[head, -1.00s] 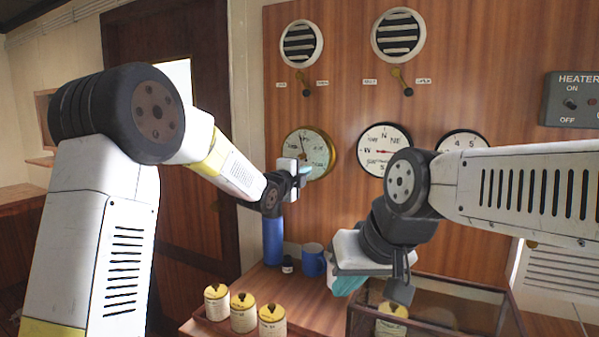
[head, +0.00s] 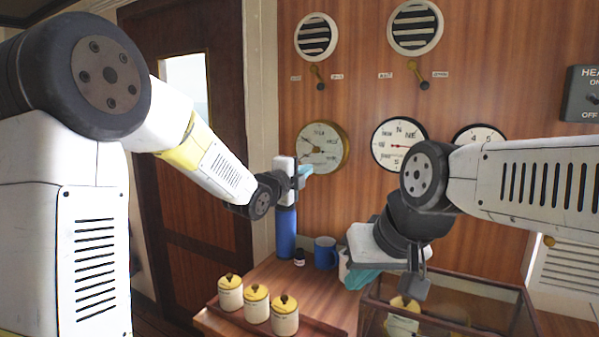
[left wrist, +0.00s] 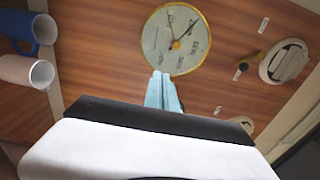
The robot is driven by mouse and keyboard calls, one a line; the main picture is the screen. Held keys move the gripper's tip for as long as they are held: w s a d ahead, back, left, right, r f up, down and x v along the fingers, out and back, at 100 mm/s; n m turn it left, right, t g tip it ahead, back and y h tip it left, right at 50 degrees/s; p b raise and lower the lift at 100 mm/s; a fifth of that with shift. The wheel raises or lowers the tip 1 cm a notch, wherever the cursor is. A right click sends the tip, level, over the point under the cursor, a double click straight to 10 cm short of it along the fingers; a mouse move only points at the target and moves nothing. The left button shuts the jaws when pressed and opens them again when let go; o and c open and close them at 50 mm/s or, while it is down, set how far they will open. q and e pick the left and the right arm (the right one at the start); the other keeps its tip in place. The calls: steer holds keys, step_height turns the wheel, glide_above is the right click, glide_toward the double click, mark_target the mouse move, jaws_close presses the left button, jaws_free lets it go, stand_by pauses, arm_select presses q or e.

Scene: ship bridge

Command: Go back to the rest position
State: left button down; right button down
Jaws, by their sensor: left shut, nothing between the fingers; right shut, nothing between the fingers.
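My left gripper (head: 305,172) is raised in front of the wooden wall panel, below and left of a round brass-rimmed gauge (head: 327,147). Its pale blue fingers are shut and empty; they also show in the left wrist view (left wrist: 163,92), pointing toward the gauge there (left wrist: 176,38). My right gripper (head: 360,279) points down over the counter beside the blue mug, near the glass case. Its teal fingers are shut, partly hidden by its own body, and hold nothing visible.
A blue bottle (head: 286,233), a small dark jar (head: 299,257) and a blue mug (head: 325,252) stand on the counter. Several yellow-lidded canisters (head: 257,303) stand in a tray in front. A glass case (head: 470,287) lies below the right arm. A white cup (left wrist: 28,72) shows in the left wrist view.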

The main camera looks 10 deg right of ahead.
arm_select(q)
steer(key=s+a+f+n+g+y, duration=0.1)
steer(key=s+a+n+g+y, duration=0.15)
steer(key=s+a+n, duration=0.55)
steer(key=s+a+f+n+g+y, duration=0.15)
steer(key=s+a+n+y, duration=0.3)
steer(key=a, duration=0.45)
steer(key=s+a+f+n+g, duration=0.2)
steer(key=s+n, duration=0.4)
steer(key=s, duration=0.4)
steer(key=s+a+f+n+g, duration=0.2)
steer(key=s+a+f+n, duration=0.2)
steer(key=s, duration=0.7)
steer(key=shift+a+f+n+g+y, duration=0.25)
steer(key=shift+f+n+g+y, duration=0.15)
steer(key=shift+f+n, duration=0.35)
